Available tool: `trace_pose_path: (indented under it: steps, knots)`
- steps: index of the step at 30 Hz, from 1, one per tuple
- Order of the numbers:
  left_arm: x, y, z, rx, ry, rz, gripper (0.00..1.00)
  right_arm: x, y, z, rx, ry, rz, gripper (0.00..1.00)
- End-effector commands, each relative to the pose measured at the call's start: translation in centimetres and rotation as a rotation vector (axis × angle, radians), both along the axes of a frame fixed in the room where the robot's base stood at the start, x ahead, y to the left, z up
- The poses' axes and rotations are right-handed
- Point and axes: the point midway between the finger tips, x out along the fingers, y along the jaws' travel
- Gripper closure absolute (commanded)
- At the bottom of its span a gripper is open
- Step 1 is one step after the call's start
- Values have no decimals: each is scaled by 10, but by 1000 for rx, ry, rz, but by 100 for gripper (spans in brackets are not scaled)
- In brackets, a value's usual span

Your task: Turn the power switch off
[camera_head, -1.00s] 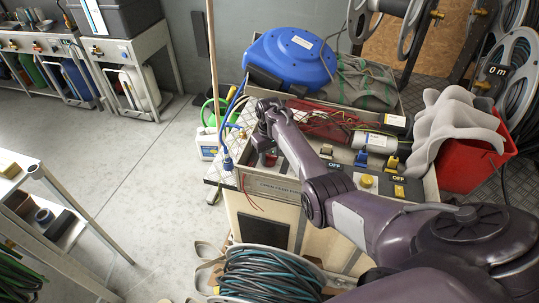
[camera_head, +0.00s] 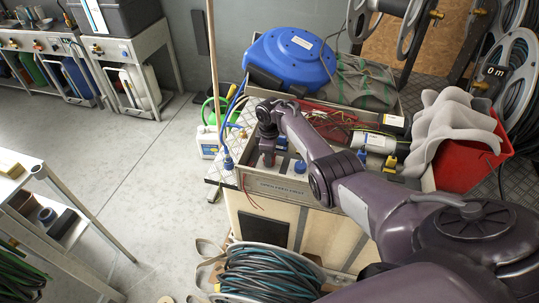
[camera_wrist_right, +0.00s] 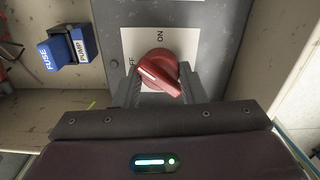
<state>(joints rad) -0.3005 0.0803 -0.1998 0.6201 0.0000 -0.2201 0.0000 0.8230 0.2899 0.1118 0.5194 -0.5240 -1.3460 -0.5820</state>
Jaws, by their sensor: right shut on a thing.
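The power switch is a red rotary knob (camera_wrist_right: 158,68) on a white plate (camera_wrist_right: 184,42) with "ON" above it and a partly hidden "OFF" at its left. Its raised grip slants from upper left to lower right, with a pale line on it. My right gripper (camera_wrist_right: 160,86) is shut on the knob, one finger on each side. In the head view my right gripper (camera_head: 267,158) points down at the left end of the panel box (camera_head: 280,188); the knob is mostly hidden there. My left gripper is not in view.
A blue plug labelled "FUSE" and "PUMP" (camera_wrist_right: 68,50) sits left of the knob. A coiled hose (camera_head: 265,275) lies below.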

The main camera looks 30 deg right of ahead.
Motion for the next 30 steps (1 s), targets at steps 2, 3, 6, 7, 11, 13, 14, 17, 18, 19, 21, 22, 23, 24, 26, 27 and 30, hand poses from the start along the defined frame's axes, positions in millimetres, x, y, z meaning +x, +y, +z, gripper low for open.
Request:
trace_pose_path:
  steps: [2, 3, 6, 7, 11, 13, 14, 17, 18, 19, 21, 22, 23, 24, 26, 27, 30]
  knots:
    - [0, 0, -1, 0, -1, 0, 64, 0, 0, 0, -1, -1, 73, 86]
    - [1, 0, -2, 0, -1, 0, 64, 0, 0, -1, -1, -1, 110, 86]
    - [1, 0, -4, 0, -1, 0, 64, 0, -1, -1, -1, -1, 205, 86]
    - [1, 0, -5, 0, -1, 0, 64, 0, -1, -1, -1, -1, 233, 86]
    - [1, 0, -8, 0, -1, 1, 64, 0, 0, -1, -1, -1, 351, 86]
    - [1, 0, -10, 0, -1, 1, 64, 0, 0, -1, -1, -1, 409, 86]
    - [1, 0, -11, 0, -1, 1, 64, 0, 0, -1, -1, -1, 432, 86]
    - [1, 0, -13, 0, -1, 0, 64, 0, 0, -1, -1, -2, 505, 86]
    - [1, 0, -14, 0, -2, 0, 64, 0, 0, -1, -1, -1, 531, 86]
    - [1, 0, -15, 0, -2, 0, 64, 0, 0, -1, -1, -1, 548, 86]
    - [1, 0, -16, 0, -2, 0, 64, 0, 0, -1, 0, 0, 588, 86]
    - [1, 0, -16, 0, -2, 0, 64, 0, 0, -1, -1, -1, 602, 86]
    - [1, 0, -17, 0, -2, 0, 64, 0, 0, -1, -1, -1, 616, 86]
    - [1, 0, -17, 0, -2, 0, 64, 0, 0, -1, -1, -1, 633, 86]
    - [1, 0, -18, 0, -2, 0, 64, 0, 1, -1, 0, -2, 654, 86]
    - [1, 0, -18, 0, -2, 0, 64, 0, 1, -1, 0, -2, 665, 86]
    - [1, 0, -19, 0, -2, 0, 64, 0, 1, -1, 0, -2, 686, 86]
